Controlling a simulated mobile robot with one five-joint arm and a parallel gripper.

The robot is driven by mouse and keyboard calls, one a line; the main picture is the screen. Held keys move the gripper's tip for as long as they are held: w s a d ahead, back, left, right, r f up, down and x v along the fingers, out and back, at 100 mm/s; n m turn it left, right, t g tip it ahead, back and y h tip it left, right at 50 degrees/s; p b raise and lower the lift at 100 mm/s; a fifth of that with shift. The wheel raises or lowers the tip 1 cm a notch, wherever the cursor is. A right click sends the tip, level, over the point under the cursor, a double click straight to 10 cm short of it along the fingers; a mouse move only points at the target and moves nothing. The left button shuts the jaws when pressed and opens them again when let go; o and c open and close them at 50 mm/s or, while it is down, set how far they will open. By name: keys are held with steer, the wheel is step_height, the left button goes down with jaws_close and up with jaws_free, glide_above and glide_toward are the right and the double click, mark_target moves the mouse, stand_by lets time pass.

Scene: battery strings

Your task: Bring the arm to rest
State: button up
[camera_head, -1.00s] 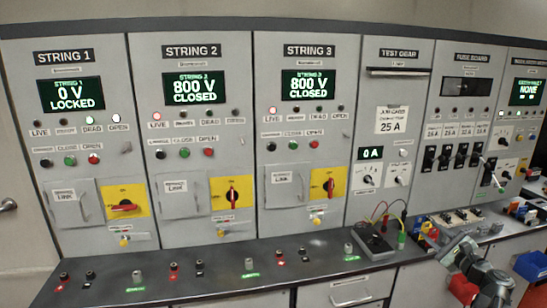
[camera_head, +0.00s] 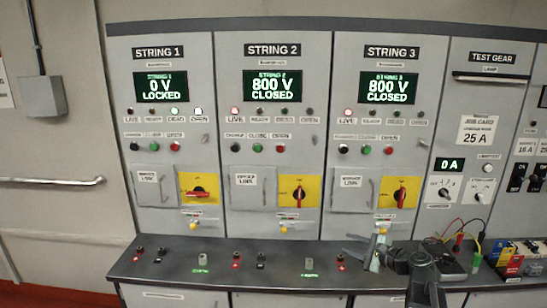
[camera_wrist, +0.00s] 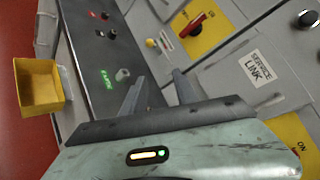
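My arm (camera_head: 425,272) reaches up from the lower right of the head view. My gripper (camera_head: 366,241) is in front of the lower part of the String 3 cabinet, above the grey bench. In the wrist view my gripper (camera_wrist: 157,88) has its two fingers spread apart, with nothing visible between them. The wrist view looks at the bench top and the cabinet fronts at a steep tilt. The String 1 display (camera_head: 161,88) reads 0 V LOCKED. The String 2 display (camera_head: 272,86) and the String 3 display (camera_head: 387,88) read 800 V CLOSED.
The bench (camera_head: 215,271) with several terminals runs below the cabinets. Test leads and a dark meter box (camera_head: 447,262) lie at its right, near coloured blocks (camera_head: 508,258). A yellow bin (camera_wrist: 39,88) shows beside the bench. A handrail (camera_head: 50,181) and red floor are at left.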

steer(key=s+a+f+n+g+h, duration=0.1)
steer(key=s+a+f+n+g, duration=0.25)
steer(key=a, duration=0.35)
steer(key=s+a+f+n+g, duration=0.25)
steer(key=a+f+n, duration=0.2)
steer(key=a, duration=0.35)
steer(key=s+a+f+n+g+h, duration=0.1)
steer(key=s+a+f+n+g, duration=0.2)
steer(key=a, duration=0.4)
steer(key=s+d+f+n+g+h, duration=0.3)
steer(key=s+d+f+n+h, duration=0.3)
steer(key=s+d, duration=0.3)
steer(key=shift+s+d+f+n, duration=0.2)
steer(key=shift+s+d+n, duration=0.15)
steer(key=shift+d, duration=0.5)
